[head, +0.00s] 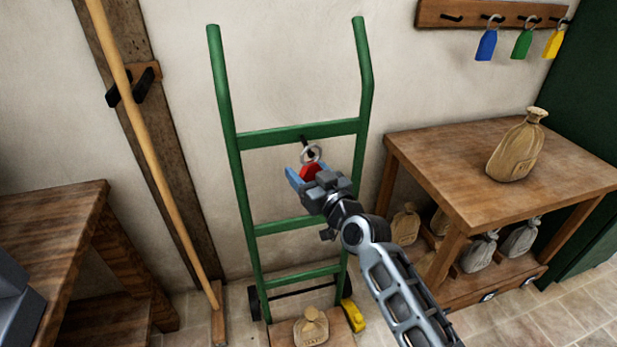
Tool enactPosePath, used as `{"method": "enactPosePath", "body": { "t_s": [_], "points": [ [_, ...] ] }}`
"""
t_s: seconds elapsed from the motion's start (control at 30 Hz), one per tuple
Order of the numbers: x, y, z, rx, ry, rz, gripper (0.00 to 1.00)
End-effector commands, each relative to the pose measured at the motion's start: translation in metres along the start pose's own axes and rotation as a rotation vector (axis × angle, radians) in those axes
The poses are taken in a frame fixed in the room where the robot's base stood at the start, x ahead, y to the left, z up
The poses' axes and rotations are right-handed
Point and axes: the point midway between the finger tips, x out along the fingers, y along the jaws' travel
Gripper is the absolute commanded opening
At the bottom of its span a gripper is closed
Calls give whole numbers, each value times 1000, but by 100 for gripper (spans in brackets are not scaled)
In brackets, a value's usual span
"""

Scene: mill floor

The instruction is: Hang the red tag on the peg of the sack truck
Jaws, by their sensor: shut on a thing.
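The green sack truck (240,190) stands upright against the wall. Its dark peg (305,141) sticks out from the upper crossbar. My gripper (306,175) is shut on the red tag (311,171), just in front of and below that crossbar. The tag's metal ring (311,153) points up and overlaps the peg's lower end in the head view. I cannot tell whether the ring is around the peg or only in front of it. My gripper hides the lower part of the tag.
A small sack (311,328) sits at the truck's foot beside a yellow object (353,315). A wooden table (440,150) bearing a sack (517,145) stands right. A rack (460,14) holds blue, green and yellow tags. A long pole (150,150) leans left.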

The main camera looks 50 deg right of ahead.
Motion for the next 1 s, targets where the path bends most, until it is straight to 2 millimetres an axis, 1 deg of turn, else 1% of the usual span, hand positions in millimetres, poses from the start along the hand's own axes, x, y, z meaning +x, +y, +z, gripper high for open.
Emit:
{"method": "enactPosePath", "body": {
  "t_s": [0.2, 0.23, 0.43, 1.0],
  "points": [
    [12, 4, 1, 0, 1, 1, 31],
    [13, 4, 4, -1, 1, 0, 31],
    [20, 5, 10, -2, 1, 0, 31],
    [23, 6, 12, 0, 1, 0, 31]
  ]
}}
